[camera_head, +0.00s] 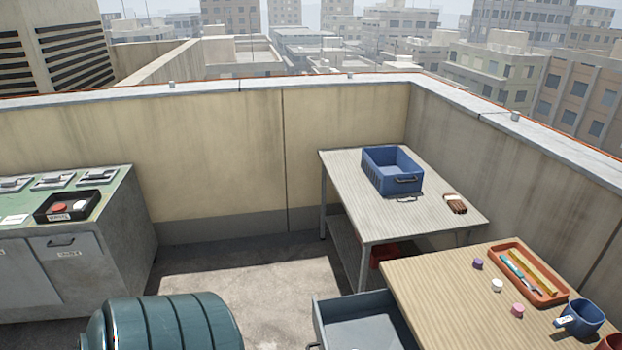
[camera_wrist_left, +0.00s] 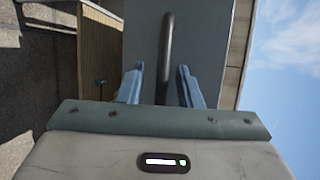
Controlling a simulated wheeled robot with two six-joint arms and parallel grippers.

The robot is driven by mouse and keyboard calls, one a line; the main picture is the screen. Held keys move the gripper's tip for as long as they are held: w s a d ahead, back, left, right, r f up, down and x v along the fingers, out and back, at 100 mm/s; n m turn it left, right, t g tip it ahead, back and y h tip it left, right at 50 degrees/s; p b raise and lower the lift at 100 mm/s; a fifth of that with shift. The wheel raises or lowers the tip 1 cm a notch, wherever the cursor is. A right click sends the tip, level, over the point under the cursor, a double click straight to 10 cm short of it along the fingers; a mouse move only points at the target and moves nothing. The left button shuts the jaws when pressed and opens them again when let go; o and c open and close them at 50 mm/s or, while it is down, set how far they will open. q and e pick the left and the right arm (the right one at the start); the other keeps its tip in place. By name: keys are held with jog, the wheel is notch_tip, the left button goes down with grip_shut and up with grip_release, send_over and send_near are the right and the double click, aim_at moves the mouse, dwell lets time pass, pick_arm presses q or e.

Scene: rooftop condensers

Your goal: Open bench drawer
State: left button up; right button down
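The wooden-topped bench (camera_head: 425,290) is at the lower right of the head view. Its grey-blue drawer (camera_head: 345,309) shows as an open tray sticking out to the left from under the top, and its inside looks empty. In the left wrist view a grey panel (camera_wrist_left: 205,40) carries a dark bar handle (camera_wrist_left: 168,45). My left gripper (camera_wrist_left: 159,80) is open, with its two blue-grey fingers apart on either side of the bar. I cannot tell whether they touch it. My left gripper and my right gripper do not show in the head view.
On the bench are an orange tray (camera_head: 555,297) with pens, several small pegs (camera_head: 478,264) and a blue mug (camera_head: 582,319). A grey table (camera_head: 350,178) behind holds a blue crate (camera_head: 370,180). A grey cabinet (camera_head: 112,247) stands left.

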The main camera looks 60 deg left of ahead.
pick_arm(q)
jog(key=s+r+b, duration=0.1)
jog(key=s+r, duration=0.1)
jog(key=s, duration=0.8)
jog(key=shift+s, duration=0.3)
dwell(0.4)
jog(key=s+d+f+n+g+y, duration=0.1)
jog(key=s+f+n+g, duration=0.25)
jog(key=f, duration=0.55)
jog(key=s+d+f+n+g+y, duration=0.1)
jog(key=s+d+f+n+g, duration=0.3)
jog(key=f, duration=0.6)
jog(key=s+d+f+n+g, duration=0.3)
jog(key=s+d+f+n, duration=0.1)
jog(key=d+f+n, duration=0.1)
jog(key=s+d+f+n+g+h, duration=0.1)
jog(key=s+d+f+n+g, duration=0.3)
jog(key=s+d+f+n, duration=0.1)
notch_tip(320, 180, down, 3)
jog(key=shift+r+n, duration=0.1)
jog(key=shift+n, duration=0.45)
jog(key=shift+a, duration=0.1)
